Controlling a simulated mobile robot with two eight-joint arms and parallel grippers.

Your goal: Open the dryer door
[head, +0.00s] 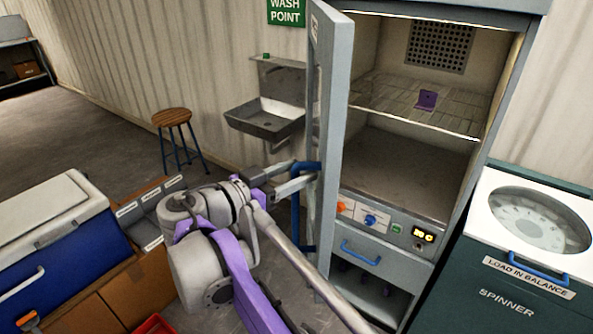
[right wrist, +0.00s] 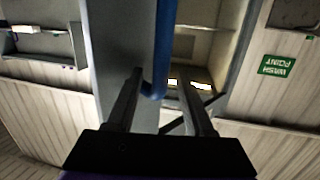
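The dryer is a tall grey cabinet with a lit inside, a wire shelf (head: 400,103) and a control panel (head: 385,220). Its door (head: 340,85) stands wide open, swung out to the left and seen nearly edge-on. The blue door handle (head: 296,215) is on the door's left face, partly hidden by my gripper. My right gripper (head: 303,176) is at the handle's upper part. In the right wrist view, the blue handle (right wrist: 163,50) shows between the two spread fingers, with gaps beside it. My left gripper is not in view.
A purple bracket (head: 427,100) sits on the dryer shelf. The spinner (head: 513,285) stands close on the right. A sink (head: 267,119) and a stool (head: 172,116) are behind the door. A blue cooler (head: 55,250) stands at the left. Floor is open at the back left.

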